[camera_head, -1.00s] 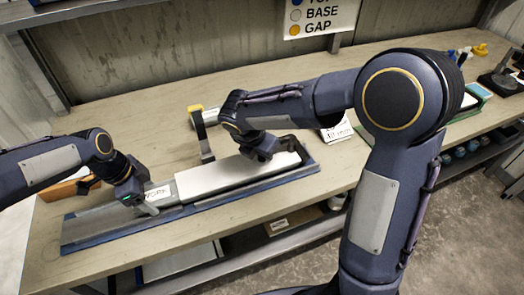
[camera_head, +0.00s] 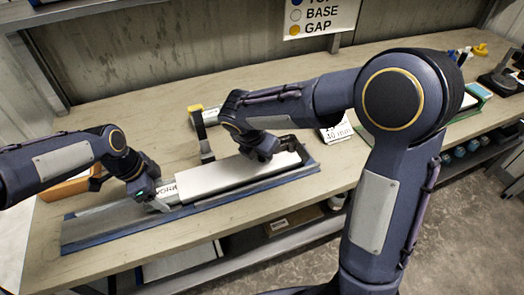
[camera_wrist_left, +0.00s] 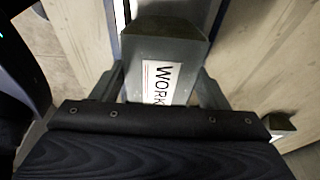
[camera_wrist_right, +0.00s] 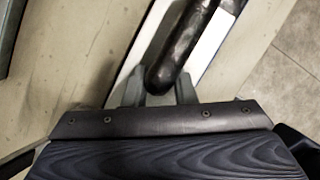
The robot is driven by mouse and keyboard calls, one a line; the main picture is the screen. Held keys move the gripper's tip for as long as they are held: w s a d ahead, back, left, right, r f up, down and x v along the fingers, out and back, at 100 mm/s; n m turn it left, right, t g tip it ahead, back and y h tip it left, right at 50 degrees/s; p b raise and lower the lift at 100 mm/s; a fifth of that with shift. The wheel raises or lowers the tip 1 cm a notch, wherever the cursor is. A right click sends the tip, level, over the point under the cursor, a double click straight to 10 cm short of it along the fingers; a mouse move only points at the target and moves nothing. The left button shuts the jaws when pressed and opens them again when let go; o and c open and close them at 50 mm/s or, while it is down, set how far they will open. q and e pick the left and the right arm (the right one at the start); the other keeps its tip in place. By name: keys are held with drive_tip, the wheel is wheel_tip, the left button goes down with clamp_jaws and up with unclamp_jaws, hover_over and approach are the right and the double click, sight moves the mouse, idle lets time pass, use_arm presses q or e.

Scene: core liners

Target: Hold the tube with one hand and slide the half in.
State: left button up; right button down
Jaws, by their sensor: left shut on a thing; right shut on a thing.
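A long white tube (camera_head: 212,178) lies along a grey tray with blue edges (camera_head: 105,236). My left gripper (camera_head: 157,203) is shut on a grey half (camera_wrist_left: 172,45) with a WORK label, at the tube's left end. In the left wrist view the fingers stand on either side of the half. How far the half sits inside the tube is hidden. My right gripper (camera_head: 270,154) is over the tube's right part. In the right wrist view its fingers are shut about the end of a dark rounded bar (camera_wrist_right: 178,58); how this joins the tube is unclear.
An orange-brown tray (camera_head: 65,187) lies behind my left arm. A printed card (camera_head: 337,130) stands at the back right. The bench front edge runs close before the grey tray.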

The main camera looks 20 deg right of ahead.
use_arm(q)
drive_tip(key=shift+d, duration=1.45)
drive_tip(key=o, duration=1)
drive_tip(key=shift+o, duration=0.9)
drive_tip(key=shift+r, duration=4)
